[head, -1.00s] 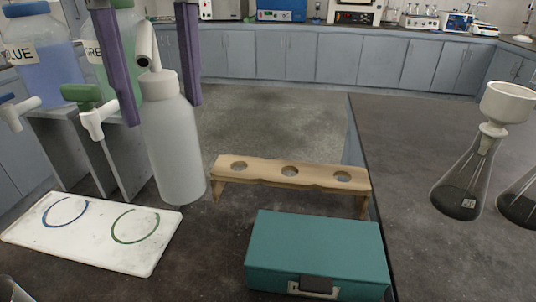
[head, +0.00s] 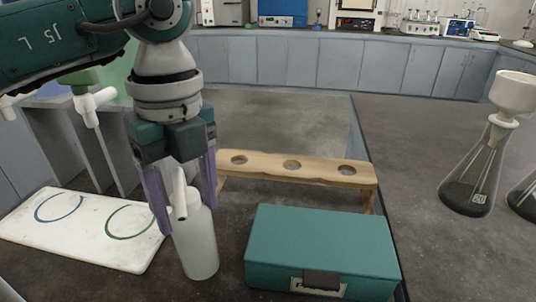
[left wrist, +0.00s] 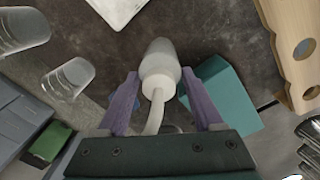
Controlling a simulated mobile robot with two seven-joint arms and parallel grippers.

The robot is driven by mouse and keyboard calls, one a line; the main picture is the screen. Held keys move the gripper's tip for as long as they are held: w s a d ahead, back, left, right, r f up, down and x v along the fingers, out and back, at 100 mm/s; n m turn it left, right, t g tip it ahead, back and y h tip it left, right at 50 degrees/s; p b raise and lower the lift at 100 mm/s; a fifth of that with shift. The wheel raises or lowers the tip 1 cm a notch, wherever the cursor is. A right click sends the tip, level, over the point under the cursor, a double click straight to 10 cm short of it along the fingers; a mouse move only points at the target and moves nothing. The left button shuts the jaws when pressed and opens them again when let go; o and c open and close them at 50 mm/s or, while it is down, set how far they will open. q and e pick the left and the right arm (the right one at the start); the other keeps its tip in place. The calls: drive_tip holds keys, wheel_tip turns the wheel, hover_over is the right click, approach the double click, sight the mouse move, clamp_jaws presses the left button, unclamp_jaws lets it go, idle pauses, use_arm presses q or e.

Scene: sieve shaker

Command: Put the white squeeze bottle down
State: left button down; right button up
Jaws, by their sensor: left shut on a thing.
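The white squeeze bottle (head: 198,247) is upright, with its bent nozzle on top, left of the teal box in the head view. My left gripper (head: 188,218) comes from above. Its purple fingers are shut on the bottle near its cap and shoulder. The bottle's base is at or close to the dark counter; I cannot tell whether it touches. In the left wrist view the bottle (left wrist: 160,58) lies between the two fingers (left wrist: 160,95), seen from the nozzle end. My right gripper is not in view.
A teal box (head: 322,245) stands close right of the bottle. A wooden rack with holes (head: 265,163) is behind. A white board with blue and green rings (head: 90,245) lies to the left. A flask with a funnel (head: 470,180) stands far right. Clear beakers (left wrist: 70,78) show in the wrist view.

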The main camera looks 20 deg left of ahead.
use_arm(q)
drive_tip(key=shift+f, duration=0.15)
drive_tip(key=shift+c, duration=0.2)
unclamp_jaws()
drive_tip(key=shift+r, duration=0.3)
drive_tip(key=r, duration=0.6)
drive_tip(key=r+p, duration=0.1)
drive_tip(key=r, duration=0.5)
drive_tip(key=shift+w, duration=0.2)
drive_tip(key=shift+f, duration=0.1)
